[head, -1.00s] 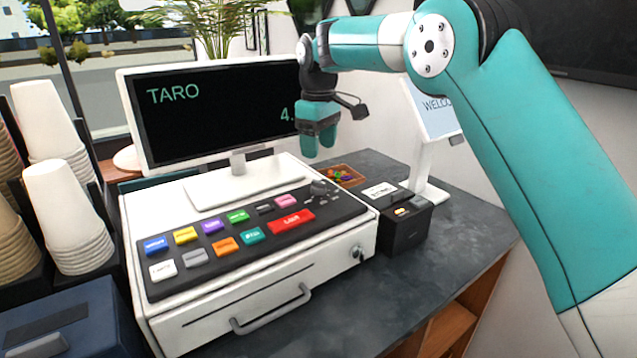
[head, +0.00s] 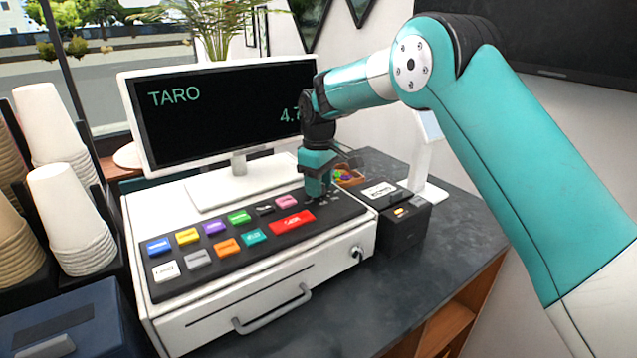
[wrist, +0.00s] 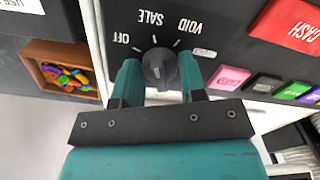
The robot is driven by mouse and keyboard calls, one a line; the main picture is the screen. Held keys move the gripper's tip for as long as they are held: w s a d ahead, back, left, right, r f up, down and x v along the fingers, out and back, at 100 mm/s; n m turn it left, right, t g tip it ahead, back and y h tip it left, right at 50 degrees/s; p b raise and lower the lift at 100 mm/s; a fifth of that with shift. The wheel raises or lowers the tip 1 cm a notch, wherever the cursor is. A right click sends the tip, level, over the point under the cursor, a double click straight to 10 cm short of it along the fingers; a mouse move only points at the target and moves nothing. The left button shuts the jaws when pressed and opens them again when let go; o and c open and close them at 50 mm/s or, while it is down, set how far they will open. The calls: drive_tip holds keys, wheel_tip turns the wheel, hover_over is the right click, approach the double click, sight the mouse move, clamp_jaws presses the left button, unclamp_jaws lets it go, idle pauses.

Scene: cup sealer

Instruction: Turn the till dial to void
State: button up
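The till dial (wrist: 159,68) is a dark round knob on the black key panel, with OFF, SALE and VOID printed around it and white tick marks. I cannot tell for sure which mark it points at. My gripper (wrist: 159,62) is open, with one teal finger on each side of the dial; narrow gaps seem to show between fingers and knob. In the head view my gripper (head: 317,188) points down at the right end of the panel and hides the dial.
The till (head: 265,290) has coloured keys, including a red CASH key (head: 292,222), left of my gripper. A monitor (head: 225,115) stands behind. A small wooden box of sweets (head: 349,177) and a black card printer (head: 405,225) are to the right.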

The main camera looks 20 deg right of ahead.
drive_tip(key=c, duration=0.4)
drive_tip(key=shift+o, duration=0.2)
drive_tip(key=m+p, duration=0.1)
drive_tip(key=m, duration=0.3)
drive_tip(key=shift+r, duration=0.15)
drive_tip(key=m, duration=0.4)
drive_tip(key=shift+a+m+p, duration=0.1)
drive_tip(key=shift+m+p, duration=0.2)
drive_tip(key=shift+p, duration=0.1)
drive_tip(key=o, duration=0.9)
